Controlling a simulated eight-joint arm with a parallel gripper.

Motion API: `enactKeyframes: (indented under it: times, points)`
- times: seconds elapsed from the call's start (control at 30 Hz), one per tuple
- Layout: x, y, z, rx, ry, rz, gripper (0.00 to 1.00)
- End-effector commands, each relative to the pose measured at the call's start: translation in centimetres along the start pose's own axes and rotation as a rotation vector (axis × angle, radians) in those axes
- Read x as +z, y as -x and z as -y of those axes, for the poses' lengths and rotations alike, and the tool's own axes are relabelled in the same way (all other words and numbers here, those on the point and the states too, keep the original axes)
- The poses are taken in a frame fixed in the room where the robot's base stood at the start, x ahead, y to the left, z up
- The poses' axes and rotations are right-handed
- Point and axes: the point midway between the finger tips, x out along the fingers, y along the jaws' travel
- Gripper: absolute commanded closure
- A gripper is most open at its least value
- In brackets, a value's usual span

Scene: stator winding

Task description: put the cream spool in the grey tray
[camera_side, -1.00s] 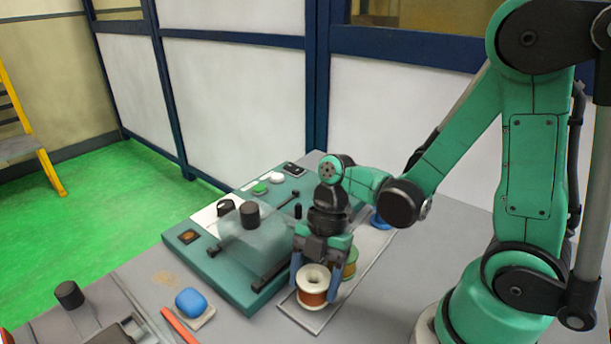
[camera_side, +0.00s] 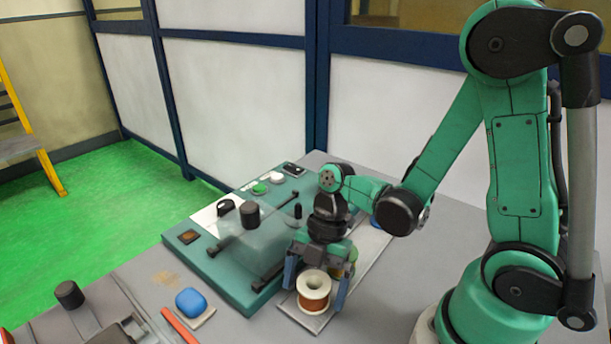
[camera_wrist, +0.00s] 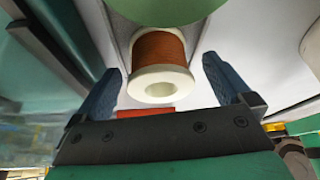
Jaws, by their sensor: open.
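The cream spool (camera_side: 313,292), wound with copper-coloured wire, stands upright near the front end of a long pale grey tray (camera_side: 300,318). My gripper (camera_side: 316,283) is low over it and open, with one blue finger on each side. In the wrist view, the spool (camera_wrist: 158,68) shows between the two fingers (camera_wrist: 162,85), with gaps on both sides. A greenish spool (camera_side: 348,266) stands just behind it, partly hidden by my gripper; its green flange (camera_wrist: 165,8) shows at the top of the wrist view.
A blue item (camera_side: 376,221) is farther back on the strip. A teal machine (camera_side: 240,270) with a clear cover and black bars stands close left of my gripper. A blue block (camera_side: 190,300), a red bar (camera_side: 180,327) and a grey fixture (camera_side: 110,325) lie at the front left.

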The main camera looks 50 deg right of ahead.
Motion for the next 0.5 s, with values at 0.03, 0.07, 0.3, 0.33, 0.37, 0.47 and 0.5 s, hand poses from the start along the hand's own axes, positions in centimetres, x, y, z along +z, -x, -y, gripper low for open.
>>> enactKeyframes:
  times: [0.03,0.07,0.3,0.33,0.37,0.47,0.5]
  points:
    - [0.0,0.1,0.0,0.000,0.000,0.000,0.02]
    - [-0.1,0.2,0.0,0.000,0.000,0.000,0.02]
    - [-0.1,2.4,0.0,0.002,-0.002,0.000,0.02]
    - [-0.1,2.8,0.0,0.002,-0.002,0.000,0.02]
    - [-0.1,3.2,0.1,0.002,-0.003,0.000,0.02]
    - [-0.1,4.6,0.0,0.001,-0.002,0.000,0.02]
    - [-0.1,5.2,0.0,0.001,-0.003,0.000,0.02]
